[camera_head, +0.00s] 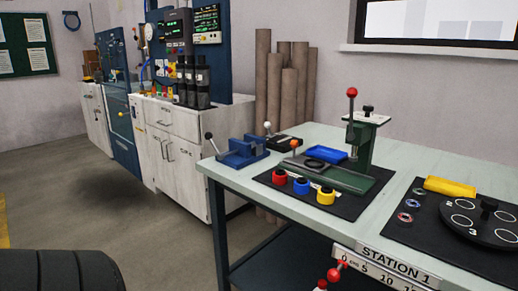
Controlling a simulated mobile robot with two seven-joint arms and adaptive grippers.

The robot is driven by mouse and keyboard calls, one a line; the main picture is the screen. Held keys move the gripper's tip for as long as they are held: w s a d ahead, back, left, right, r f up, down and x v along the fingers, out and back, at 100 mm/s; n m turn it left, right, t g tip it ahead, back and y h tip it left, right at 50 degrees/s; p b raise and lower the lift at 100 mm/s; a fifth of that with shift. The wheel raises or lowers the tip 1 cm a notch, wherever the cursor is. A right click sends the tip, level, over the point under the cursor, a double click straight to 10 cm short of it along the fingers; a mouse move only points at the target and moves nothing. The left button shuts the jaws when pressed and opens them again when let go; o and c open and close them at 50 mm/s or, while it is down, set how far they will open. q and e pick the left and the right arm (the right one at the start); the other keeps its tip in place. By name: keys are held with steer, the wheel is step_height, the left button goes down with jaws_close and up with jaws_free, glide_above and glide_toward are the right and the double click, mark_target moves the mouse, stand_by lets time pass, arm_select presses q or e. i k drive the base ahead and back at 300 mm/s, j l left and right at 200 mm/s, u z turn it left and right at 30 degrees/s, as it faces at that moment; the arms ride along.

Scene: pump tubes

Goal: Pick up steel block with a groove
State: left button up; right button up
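I cannot clearly make out a steel block with a groove. A dark flat block (284,143) with a white knob beside it stands at the back of the worktable, behind the blue vise (242,152); I cannot tell whether it has a groove. A green press (360,150) with a red-knobbed lever stands on a black mat, with a blue block (326,154) and a dark ring (312,163) at its base. Neither of my grippers is in view.
The worktable (226,173) bears red, blue and yellow round pieces (302,186), a yellow block (450,187) and a black round plate (480,219). White cabinets (180,160) and brown tubes (275,85) stand behind. The floor (120,220) at left is mostly clear.

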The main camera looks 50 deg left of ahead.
mark_target(257, 151)
steer(key=k+j+z, duration=0.1)
steer(key=j, duration=0.25)
steer(key=k+j+z, duration=0.1)
steer(key=j, duration=0.25)
steer(key=k+j, duration=0.15)
steer(key=j, duration=0.2)
steer(key=k+j, duration=0.15)
steer(key=j, duration=0.2)
steer(key=k+j+z, duration=0.1)
steer(key=j, duration=0.25)
steer(key=k+j, duration=0.15)
steer(key=j, duration=0.2)
